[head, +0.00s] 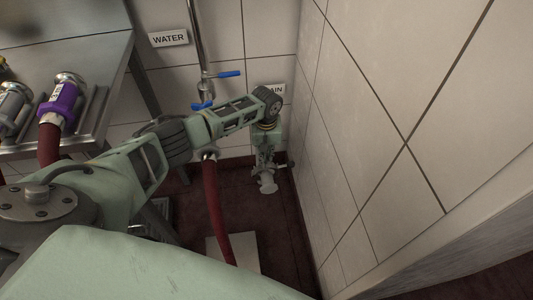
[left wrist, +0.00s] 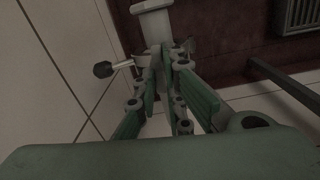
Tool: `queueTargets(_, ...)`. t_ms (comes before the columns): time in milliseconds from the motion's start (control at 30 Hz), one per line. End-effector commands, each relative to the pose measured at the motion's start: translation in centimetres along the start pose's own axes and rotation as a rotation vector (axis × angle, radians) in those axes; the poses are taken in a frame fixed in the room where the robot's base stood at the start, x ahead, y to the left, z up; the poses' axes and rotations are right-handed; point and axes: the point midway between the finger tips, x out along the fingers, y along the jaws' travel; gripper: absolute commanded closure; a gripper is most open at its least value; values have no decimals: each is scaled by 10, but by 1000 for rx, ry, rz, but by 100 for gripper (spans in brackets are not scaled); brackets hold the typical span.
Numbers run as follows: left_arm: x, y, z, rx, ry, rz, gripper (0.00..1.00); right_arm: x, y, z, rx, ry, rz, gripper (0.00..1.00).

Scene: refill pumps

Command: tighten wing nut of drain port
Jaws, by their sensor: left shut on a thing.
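The drain port (head: 267,184) is a pale metal fitting low in the corner by the right wall. It also shows at the top of the left wrist view (left wrist: 152,20). My left gripper (head: 264,156) reaches down to it from above. In the left wrist view its green fingers (left wrist: 163,60) close together just at the fitting. The wing nut is mostly hidden between the fingers. A metal stem with a black knob (left wrist: 102,69) sticks out to the left beside the fingertips. My right gripper is not in view.
The tiled wall (head: 375,130) stands close on the right. A red hose (head: 216,215) hangs left of the drain port. Blue valve handles (head: 229,74) are on the pipe behind my arm. A steel table with a purple coupling (head: 62,103) stands at left. A floor grate (left wrist: 297,25) lies at right.

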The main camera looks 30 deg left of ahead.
Motion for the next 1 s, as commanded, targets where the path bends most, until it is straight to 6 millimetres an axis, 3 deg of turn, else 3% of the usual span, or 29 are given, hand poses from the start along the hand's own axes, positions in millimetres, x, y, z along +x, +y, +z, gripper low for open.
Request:
queueTargets(433,-1,3,2,334,-3,0,100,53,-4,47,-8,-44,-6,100)
queueTargets(1000,0,6,3,876,-2,-1,100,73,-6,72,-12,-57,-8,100)
